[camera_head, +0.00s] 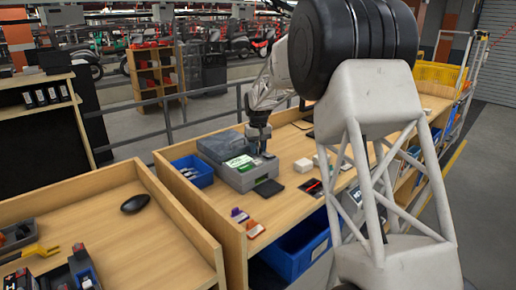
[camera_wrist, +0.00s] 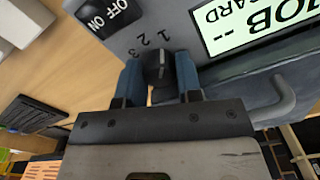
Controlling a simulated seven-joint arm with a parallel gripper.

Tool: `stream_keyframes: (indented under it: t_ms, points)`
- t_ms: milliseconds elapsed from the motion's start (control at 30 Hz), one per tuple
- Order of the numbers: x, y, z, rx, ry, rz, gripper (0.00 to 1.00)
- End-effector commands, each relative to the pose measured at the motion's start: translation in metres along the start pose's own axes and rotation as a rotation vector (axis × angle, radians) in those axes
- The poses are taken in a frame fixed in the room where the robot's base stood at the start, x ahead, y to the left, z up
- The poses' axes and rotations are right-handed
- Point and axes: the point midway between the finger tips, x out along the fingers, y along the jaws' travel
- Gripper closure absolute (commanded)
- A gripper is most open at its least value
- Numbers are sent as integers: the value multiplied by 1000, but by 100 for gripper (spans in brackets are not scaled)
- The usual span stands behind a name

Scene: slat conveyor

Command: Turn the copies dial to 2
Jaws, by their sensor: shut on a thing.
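In the wrist view, the dial (camera_wrist: 156,66) is a small dark knob on the grey face of a machine. The numbers 1, 2 and 3 are printed in an arc beside it. My gripper (camera_wrist: 160,78) has its two blue fingers on either side of the dial and is shut on it.
An OFF/ON rocker switch (camera_wrist: 105,14) and a JOB CARD label (camera_wrist: 250,22) are close to my fingers. A blue bin (camera_head: 193,171) stands left of the machine.

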Motion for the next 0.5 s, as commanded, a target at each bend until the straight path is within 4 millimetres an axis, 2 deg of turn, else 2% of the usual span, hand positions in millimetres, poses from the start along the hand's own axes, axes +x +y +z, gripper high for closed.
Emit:
stream_keyframes:
  t_ms: [267, 500]
  points:
    - [0, 0, 0, -103, 0, 0, 91]
    - [0, 0, 0, -274, 0, 0, 91]
